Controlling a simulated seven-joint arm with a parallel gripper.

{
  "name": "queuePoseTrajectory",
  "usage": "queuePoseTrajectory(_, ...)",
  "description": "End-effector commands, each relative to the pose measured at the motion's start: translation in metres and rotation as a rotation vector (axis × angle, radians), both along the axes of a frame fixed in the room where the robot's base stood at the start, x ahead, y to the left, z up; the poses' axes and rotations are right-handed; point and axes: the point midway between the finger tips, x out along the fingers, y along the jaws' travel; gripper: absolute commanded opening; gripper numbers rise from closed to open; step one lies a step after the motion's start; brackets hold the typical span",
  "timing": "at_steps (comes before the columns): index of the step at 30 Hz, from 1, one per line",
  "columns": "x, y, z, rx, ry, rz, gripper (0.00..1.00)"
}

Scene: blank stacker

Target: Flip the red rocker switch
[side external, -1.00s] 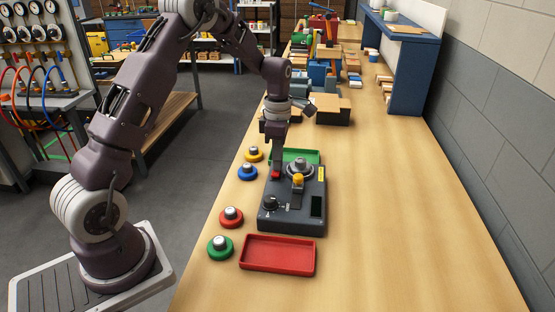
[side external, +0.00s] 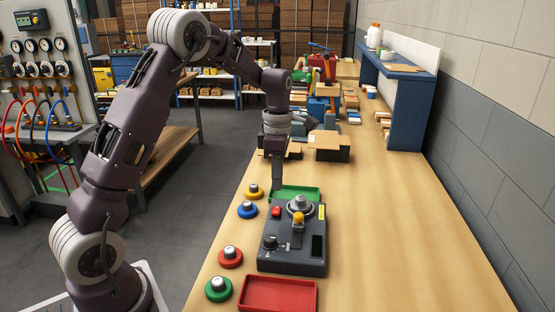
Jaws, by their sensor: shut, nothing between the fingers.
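The red rocker switch (side external: 276,211) is a small red block on the back left of the dark grey control box (side external: 290,262). Its tilt is too small to make out. My gripper (side external: 277,188) points down with its fingers together and empty. Its tips show just above the red switch in the picture, apart from it, overlapping the left end of the green tray.
The box also carries a round grey piece with a yellow part (side external: 298,216) and a black knob (side external: 270,242). Several coloured pucks, such as the blue one (side external: 247,209), line its left. A red tray (side external: 278,295) lies in front and a green tray (side external: 305,192) behind. The right side is clear.

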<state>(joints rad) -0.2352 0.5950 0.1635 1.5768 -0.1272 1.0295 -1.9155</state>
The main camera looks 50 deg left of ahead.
Motion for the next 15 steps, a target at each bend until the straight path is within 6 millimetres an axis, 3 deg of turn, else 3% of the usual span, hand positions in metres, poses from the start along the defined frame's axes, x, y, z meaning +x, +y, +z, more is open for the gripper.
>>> queuePoseTrajectory(6,0.005,0.004,0.049,0.003,-0.004,-0.001,0.00)
queuePoseTrajectory(10,0.006,0.006,0.067,0.001,-0.001,0.000,0.00)
queuePoseTrajectory(15,0.006,0.006,0.075,0.001,-0.001,0.000,0.00)
